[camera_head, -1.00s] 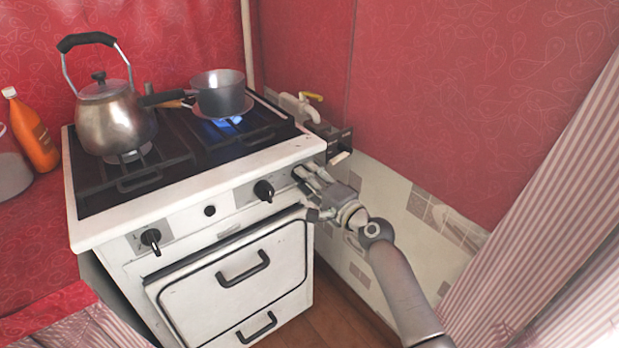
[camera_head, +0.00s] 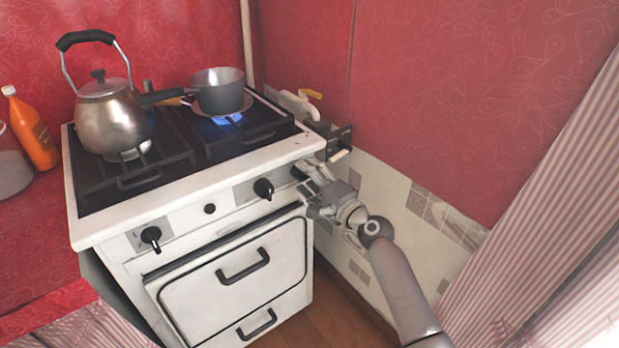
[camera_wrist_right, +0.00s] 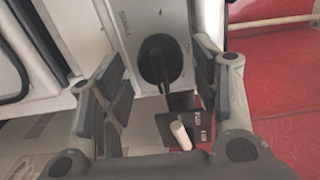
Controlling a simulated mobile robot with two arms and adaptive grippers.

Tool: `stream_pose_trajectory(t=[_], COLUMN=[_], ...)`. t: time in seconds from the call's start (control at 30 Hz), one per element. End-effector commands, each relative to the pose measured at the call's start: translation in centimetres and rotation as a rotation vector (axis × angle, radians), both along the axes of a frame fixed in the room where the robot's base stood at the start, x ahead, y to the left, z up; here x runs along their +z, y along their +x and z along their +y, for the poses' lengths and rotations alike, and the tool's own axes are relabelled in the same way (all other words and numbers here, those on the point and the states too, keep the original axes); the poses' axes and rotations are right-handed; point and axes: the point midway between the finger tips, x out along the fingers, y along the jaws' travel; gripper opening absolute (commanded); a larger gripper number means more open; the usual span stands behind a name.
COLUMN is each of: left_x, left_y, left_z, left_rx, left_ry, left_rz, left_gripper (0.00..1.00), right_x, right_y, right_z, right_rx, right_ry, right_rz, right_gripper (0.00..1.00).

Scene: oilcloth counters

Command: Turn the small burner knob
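My right gripper (camera_head: 314,189) is at the right end of the stove's front panel, coming in from the right. In the right wrist view my right gripper (camera_wrist_right: 158,85) is open, with one finger on each side of a black knob (camera_wrist_right: 158,62). Gaps show between the knob and both fingers. My left gripper is not in view.
A kettle (camera_head: 112,120) and a saucepan (camera_head: 221,93) stand on the hob, with a blue flame under the pan. Oven door handles (camera_head: 243,267) stick out below the panel. A pipe valve (camera_head: 314,95) and the wall are close to the stove's right side.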

Motion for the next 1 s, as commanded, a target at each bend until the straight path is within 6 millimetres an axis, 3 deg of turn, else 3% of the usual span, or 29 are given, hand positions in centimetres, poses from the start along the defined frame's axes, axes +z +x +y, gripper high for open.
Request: stream_pose_trajectory(t=[0.37, 1.0], left_x=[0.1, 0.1], left_y=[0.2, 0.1], left_z=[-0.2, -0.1], left_rx=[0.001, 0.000], left_ry=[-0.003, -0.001], left_rz=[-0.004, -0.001], left_gripper=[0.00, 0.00], right_x=[0.0, 0.0], right_y=[-0.8, -9.1], right_z=[-0.7, -6.6], right_rx=[-0.001, -0.001], right_ry=[0.001, -0.001], right_rz=[-0.001, 0.000], right_gripper=[0.56, 0.56])
